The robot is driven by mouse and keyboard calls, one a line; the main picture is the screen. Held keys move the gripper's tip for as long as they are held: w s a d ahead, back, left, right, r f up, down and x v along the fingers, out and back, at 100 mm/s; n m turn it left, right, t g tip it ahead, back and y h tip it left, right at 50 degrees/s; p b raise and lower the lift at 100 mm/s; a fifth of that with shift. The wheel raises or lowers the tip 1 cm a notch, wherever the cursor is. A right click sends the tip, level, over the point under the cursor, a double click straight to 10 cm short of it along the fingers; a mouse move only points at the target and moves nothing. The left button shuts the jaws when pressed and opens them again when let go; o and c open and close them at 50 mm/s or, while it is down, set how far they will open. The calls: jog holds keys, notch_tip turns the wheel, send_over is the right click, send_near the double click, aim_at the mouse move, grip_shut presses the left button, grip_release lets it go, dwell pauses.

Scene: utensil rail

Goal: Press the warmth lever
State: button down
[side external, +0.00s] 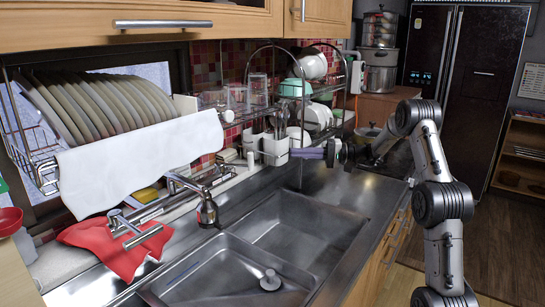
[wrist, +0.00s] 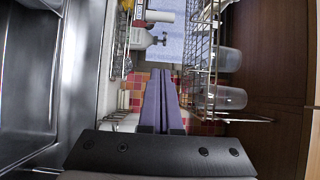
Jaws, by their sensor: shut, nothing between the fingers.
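A chrome wall faucet (side external: 207,208) reaches over the sink in the side view. One chrome cross-shaped handle (side external: 140,236) is at its left end, above a red cloth. Another chrome lever-like part (side external: 215,177) is near its right end. I cannot tell which of these is the warmth lever. My gripper (side external: 293,153) is right of the faucet, clearly apart from it, with its purple fingers pointing left beside the white utensil holder. In the wrist view my gripper's fingers (wrist: 160,75) lie together and hold nothing. The faucet cannot be made out clearly there.
A white utensil holder (side external: 273,149) hangs close to my fingers. A wire dish rack (side external: 330,92) with glasses and bowls stands above. A red cloth (side external: 112,243) lies by the faucet, and a white towel (side external: 140,160) hangs above it. The steel sink (side external: 305,225) is open below.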

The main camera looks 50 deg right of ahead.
jog(key=w+a, duration=0.7)
jog(key=a, duration=0.2)
jog(key=shift+s+a, duration=0.15)
jog(key=shift+a, duration=0.05)
dwell(0.4)
jog(key=shift+s+a+m+t+h, duration=0.15)
jog(key=shift+a+m+t+h, duration=0.05)
jog(key=shift+m+t+h, duration=0.25)
